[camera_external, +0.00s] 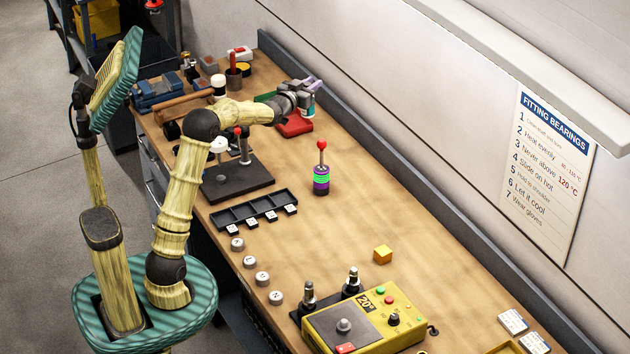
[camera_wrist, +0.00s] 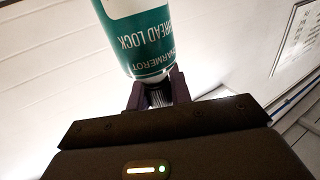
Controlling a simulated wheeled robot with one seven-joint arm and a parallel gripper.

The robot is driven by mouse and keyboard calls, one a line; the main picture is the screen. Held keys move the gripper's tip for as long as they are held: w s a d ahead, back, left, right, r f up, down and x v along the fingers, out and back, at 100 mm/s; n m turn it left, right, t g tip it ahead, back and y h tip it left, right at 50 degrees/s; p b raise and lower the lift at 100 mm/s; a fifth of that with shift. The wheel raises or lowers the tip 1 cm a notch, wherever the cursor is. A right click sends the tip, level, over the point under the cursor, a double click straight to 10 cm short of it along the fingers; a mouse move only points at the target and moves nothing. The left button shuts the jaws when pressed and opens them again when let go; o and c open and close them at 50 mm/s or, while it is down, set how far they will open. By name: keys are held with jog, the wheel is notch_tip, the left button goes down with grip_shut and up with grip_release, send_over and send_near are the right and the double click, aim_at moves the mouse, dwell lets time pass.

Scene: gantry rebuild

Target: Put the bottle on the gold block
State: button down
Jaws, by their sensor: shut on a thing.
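The bottle (camera_wrist: 140,40) is white and teal, with "THREAD LOCK" lettering that reads upside down in the wrist view. My gripper (camera_wrist: 158,90) is shut on its lower end in that view. In the external view my gripper (camera_external: 308,90) is over the far part of the bench, near the back rail, and only a small teal and white part of the bottle (camera_external: 310,104) shows there. The gold block (camera_external: 382,254) is a small cube on the bare bench top, well apart from my gripper, nearer the camera and to the right.
A purple and green cylinder with a red-knobbed rod (camera_external: 321,178) stands between my gripper and the gold block. A red case (camera_external: 295,124) lies below my gripper. A yellow control box (camera_external: 365,320) sits near the block. The bench around the block is clear.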

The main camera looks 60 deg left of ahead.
jog(key=w+d+m+h+p, duration=0.25)
jog(key=d+m+h, duration=0.35)
jog(key=d, duration=1.2)
jog(key=w+d+m+h+p, duration=0.1)
jog(key=d+m+h+p, duration=0.25)
jog(key=d+h, duration=0.9)
jog(key=s+d+m+g+p, duration=0.2)
jog(key=s+d+m+g, duration=0.15)
jog(key=d, duration=1.35)
notch_tip(320, 180, down, 9)
jog(key=s, duration=0.1)
jog(key=shift+d+t+h, duration=0.3)
jog(key=shift+t+h, duration=0.05)
jog(key=shift+h, duration=0.1)
jog(key=shift+f+p, duration=0.45)
jog(key=shift+f, duration=2.45)
jog(key=shift+f+p, duration=0.4)
jog(key=shift+f, duration=1.65)
